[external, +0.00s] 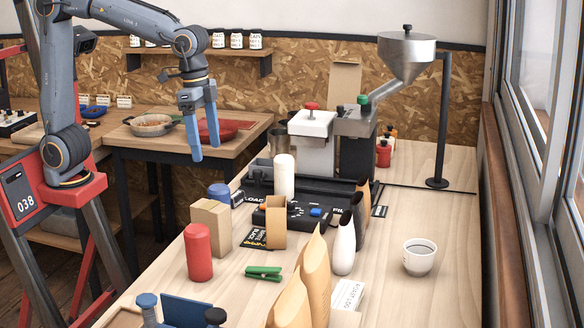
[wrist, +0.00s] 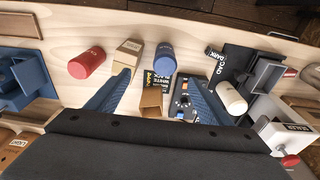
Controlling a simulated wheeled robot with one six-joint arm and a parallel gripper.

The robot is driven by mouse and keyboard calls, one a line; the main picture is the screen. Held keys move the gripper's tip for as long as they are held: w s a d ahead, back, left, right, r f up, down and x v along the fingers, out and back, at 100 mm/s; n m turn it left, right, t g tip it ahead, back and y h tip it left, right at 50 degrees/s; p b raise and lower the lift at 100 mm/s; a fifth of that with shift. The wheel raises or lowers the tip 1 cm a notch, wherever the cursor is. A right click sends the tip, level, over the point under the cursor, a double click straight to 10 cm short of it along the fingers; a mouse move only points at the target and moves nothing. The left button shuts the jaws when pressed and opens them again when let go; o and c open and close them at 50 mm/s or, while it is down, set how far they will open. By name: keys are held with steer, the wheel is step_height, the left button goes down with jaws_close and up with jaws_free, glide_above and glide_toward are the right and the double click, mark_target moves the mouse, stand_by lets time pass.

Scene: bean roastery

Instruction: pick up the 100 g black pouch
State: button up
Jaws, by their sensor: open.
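A dark, narrow pouch (external: 357,217) stands upright in a row of pouches in the external view, partly hidden between a white-and-dark pouch (external: 344,245) and a brown one. It looks like the black pouch, but I cannot read a weight on it. I cannot make it out in the wrist view. My gripper (external: 204,148) hangs high at the left, fingers down, well apart from the row. Its two blue fingers are open and empty in the wrist view (wrist: 160,80).
Large kraft pouches (external: 316,275) stand at the bench front. A red canister (external: 198,252), cardboard box (external: 211,227), blue-topped jar (external: 219,191), cream cylinder (external: 284,177) and open tan carton (external: 276,222) stand left of the row. A cup (external: 419,257) stands right, with clear bench around it.

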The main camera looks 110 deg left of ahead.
steer(key=w+a+t, duration=0.2)
steer(key=w, duration=1.6)
steer(key=t+b, duration=0.1)
glide_toward(356, 222)
steer(key=s+a+r, duration=0.2)
steer(key=a+r, duration=0.2)
steer(key=a, duration=0.1)
steer(key=x, duration=0.5)
steer(key=s+p+x, duration=0.1)
steer(key=x, duration=0.5)
steer(key=p+x, duration=0.1)
steer(key=x, duration=0.5)
steer(key=shift+s+d+f, duration=0.2)
steer(key=shift+d+f, duration=0.05)
steer(key=shift+d, duration=0.1)
steer(key=c, duration=0.7)
steer(key=shift+o, duration=0.2)
steer(key=shift+r, duration=0.1)
